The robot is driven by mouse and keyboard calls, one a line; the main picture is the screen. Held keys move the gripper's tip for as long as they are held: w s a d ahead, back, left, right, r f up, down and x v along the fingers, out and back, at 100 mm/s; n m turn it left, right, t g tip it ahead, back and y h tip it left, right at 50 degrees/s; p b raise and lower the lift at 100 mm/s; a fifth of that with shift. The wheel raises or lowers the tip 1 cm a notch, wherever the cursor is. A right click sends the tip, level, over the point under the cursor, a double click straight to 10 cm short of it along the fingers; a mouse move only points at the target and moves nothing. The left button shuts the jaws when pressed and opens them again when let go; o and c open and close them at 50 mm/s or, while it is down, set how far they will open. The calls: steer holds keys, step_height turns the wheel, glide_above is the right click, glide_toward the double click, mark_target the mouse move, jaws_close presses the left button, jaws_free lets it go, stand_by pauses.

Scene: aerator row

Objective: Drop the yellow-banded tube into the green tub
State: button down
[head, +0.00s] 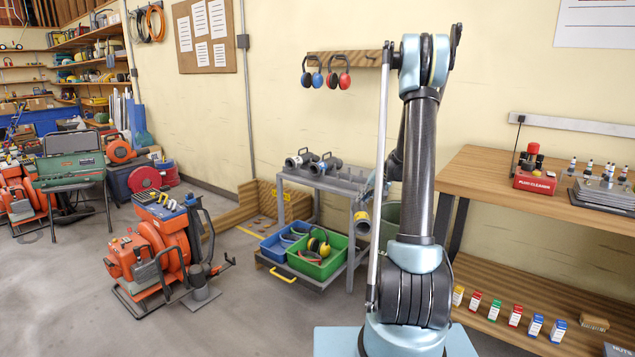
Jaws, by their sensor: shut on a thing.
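The yellow-banded tube (361,216) is dark grey with a yellow ring near its lower end. It hangs beside the right end of the grey cart, just left of my arm. My gripper (368,190) is small in the head view and partly hidden by my arm. It is shut on the tube. The green tub (337,269) is on the cart's low shelf, below and left of the tube. Yellow earmuffs and a reddish item lie in it. The tube is above the tub's level and apart from it.
A blue tub (269,249) stands left of the green one. The cart's upper shelf (335,186) holds grey pipe fittings. An orange machine (160,258) stands on the floor at left. A wooden bench (560,208) is at right. Open floor lies in front of the cart.

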mark_target(363, 211)
steer(key=s+f+n, duration=0.1)
steer(key=s+f+n+g, duration=0.1)
steer(key=f, duration=0.1)
steer(key=s+f+y, duration=0.1)
steer(key=f, duration=0.1)
steer(key=shift+s+a+f+n+g, duration=0.15)
steer(key=shift+s+a+n+g, duration=0.15)
steer(key=shift+s+n, duration=0.1)
steer(key=w+a+f, duration=0.7)
steer(key=w+a, duration=0.2)
steer(key=a, duration=0.1)
steer(key=w+a+f, duration=0.7)
steer(key=w+a, duration=0.2)
steer(key=w, duration=0.1)
step_height(363, 211, down, 10)
steer(key=shift+s+a, duration=0.15)
steer(key=shift+a, duration=0.05)
steer(key=shift+f, duration=0.1)
